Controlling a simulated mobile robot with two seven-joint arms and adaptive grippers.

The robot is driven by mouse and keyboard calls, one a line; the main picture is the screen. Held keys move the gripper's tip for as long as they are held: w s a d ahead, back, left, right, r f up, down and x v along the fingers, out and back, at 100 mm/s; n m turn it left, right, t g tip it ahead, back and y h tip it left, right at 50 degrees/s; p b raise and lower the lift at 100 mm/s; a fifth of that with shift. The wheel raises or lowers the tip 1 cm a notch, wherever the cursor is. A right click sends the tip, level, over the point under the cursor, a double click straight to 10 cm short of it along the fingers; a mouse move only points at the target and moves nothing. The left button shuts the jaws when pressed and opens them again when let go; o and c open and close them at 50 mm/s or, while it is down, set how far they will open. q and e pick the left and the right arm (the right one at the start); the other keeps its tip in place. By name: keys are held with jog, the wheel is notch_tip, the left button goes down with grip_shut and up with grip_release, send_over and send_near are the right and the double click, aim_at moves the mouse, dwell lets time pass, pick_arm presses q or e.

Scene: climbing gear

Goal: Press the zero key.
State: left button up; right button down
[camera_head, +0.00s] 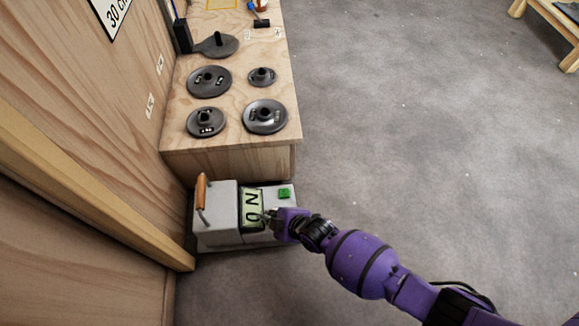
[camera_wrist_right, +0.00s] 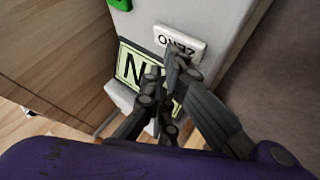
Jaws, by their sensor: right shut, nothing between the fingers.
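The zero key is a white key lettered "ZERO" (camera_wrist_right: 180,43) on the grey meter box, beside its display; in the head view my right gripper hides it. The grey meter box (camera_head: 216,212) stands on the floor with a pale green display (camera_head: 252,208) showing "0 N". My right gripper (camera_head: 271,216) is shut and empty over the box, right of the display. In the right wrist view its fingertips (camera_wrist_right: 168,70) overlap the key's near edge and part of the display; I cannot tell whether they touch the key. My left gripper is not in view.
A green button (camera_head: 284,193) sits on the box above the gripper, and a wooden-handled lever (camera_head: 201,194) is at its left. A plywood bench (camera_head: 225,163) with several black weight plates stands just behind.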

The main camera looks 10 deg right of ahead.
jog(key=shift+w+a+r+p, duration=0.1)
jog(key=shift+w+r+p, duration=0.2)
jog(key=shift+r, duration=0.3)
jog(key=shift+w+a+r+p, duration=0.1)
jog(key=shift+w+r+p, duration=0.15)
jog(key=shift+r, duration=0.3)
notch_tip(320, 180, up, 5)
jog(key=p, duration=0.3)
jog(key=shift+s+f, duration=0.1)
jog(key=shift+f, duration=0.05)
jog(key=shift+d, duration=0.15)
